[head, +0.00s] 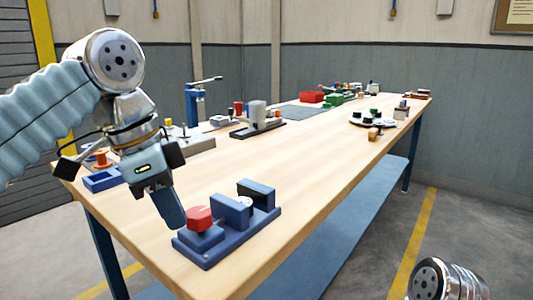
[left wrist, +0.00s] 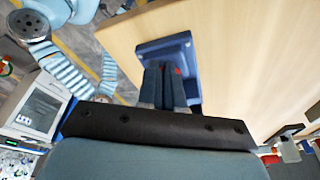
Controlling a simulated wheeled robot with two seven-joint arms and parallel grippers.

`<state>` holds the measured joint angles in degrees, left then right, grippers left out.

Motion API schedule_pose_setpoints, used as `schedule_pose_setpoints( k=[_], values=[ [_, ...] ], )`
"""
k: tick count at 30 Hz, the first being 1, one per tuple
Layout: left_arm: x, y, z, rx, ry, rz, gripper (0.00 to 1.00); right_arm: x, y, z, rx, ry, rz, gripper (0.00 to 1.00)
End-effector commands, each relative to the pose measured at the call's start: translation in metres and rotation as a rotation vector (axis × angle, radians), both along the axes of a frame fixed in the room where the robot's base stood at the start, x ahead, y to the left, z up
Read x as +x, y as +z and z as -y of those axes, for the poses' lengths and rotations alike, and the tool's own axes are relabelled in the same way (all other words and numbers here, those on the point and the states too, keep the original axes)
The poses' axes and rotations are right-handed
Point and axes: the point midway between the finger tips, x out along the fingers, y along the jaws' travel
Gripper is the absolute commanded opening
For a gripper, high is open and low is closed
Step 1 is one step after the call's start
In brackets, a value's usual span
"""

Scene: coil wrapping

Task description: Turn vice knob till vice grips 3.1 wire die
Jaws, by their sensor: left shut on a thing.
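The blue vice (head: 212,252) sits on the near part of the table, with a red knob (head: 199,217) at its left end and two upright blue jaw blocks. A small pale round piece (head: 245,201), which looks like the wire die, shows between the jaw blocks; whether both touch it I cannot tell. My left gripper (head: 174,214) points down at the knob's left side, its fingers close together. In the left wrist view the fingers (left wrist: 167,88) reach over the vice (left wrist: 183,48), and a sliver of the red knob (left wrist: 178,71) shows at their tips; most of it is hidden.
A blue open tray (head: 102,180) and an orange spool lie left of the vice. A grey device on a dark base (head: 257,120) and a blue press (head: 193,104) stand farther back. The table right of the vice is bare.

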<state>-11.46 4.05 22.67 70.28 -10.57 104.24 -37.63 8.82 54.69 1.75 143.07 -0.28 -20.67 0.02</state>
Motion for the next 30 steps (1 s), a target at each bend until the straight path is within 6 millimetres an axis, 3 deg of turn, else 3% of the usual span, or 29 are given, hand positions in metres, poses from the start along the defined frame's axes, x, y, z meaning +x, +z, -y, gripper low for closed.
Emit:
schedule_pose_setpoints(
  k=[6, 30],
  values=[
    [0.0003, -0.0083, 0.0005, 0.011, -0.004, -0.022, 0.00, 0.0002, -0.0018, 0.0002, 0.000, 0.000, 0.001, 0.69],
    [0.0046, -0.0101, -0.0021, 0.015, 0.000, -0.029, 0.00, 0.0001, 0.0030, -0.0001, 0.000, 0.000, 0.000, 0.69]
  ],
)
